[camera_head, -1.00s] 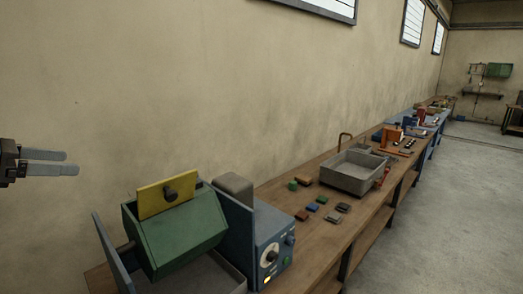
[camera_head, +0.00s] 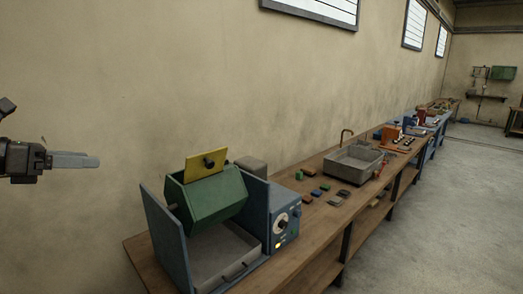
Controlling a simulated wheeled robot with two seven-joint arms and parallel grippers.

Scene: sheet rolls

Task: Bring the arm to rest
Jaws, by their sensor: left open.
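My left gripper (camera_head: 80,160) comes in at the left edge of the head view. Its two grey fingers point right, with nothing between them. It is open and held in the air before the wall, to the left of and above a green drum (camera_head: 208,193) with a yellow lid (camera_head: 205,164). It touches nothing that I can see. My right gripper is not in view.
The drum hangs between blue side plates over a grey tray (camera_head: 228,262), beside a control box (camera_head: 285,226) with a dial. A wooden bench (camera_head: 310,235) runs to the back right, with several small blocks and a grey sink (camera_head: 353,164). The floor (camera_head: 445,215) is clear.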

